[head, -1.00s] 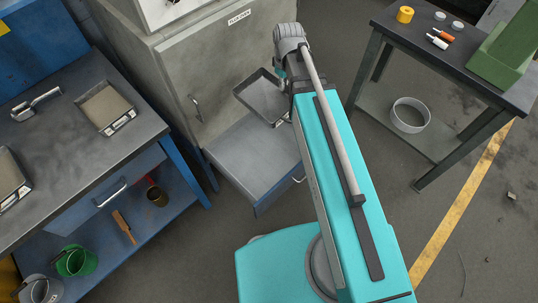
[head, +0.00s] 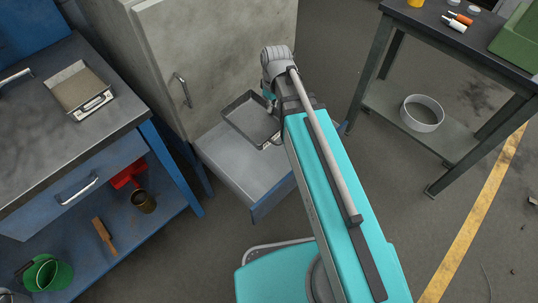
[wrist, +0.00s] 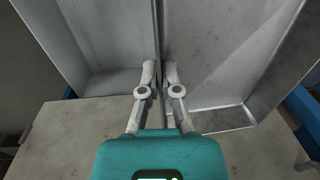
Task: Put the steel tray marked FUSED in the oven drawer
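The dark-rimmed steel tray (head: 242,120) is over the pulled-out oven drawer (head: 227,163), near the oven front in the head view. Its floor looks bare, and I cannot read its marking. I cannot tell whether it touches the drawer. My gripper (wrist: 160,76) has its two fingers close together on either side of a thin upright steel wall in the wrist view, which I take to be the tray's rim. In the head view, my arm hides the gripper and the drawer's right side.
Another tray (head: 80,91), filled with grey-brown material, lies on the left workbench (head: 95,132). The oven door (head: 230,60) is above the drawer. A dark table (head: 450,35) with a round pan (head: 422,113) on its lower shelf stands at right. Floor lies between.

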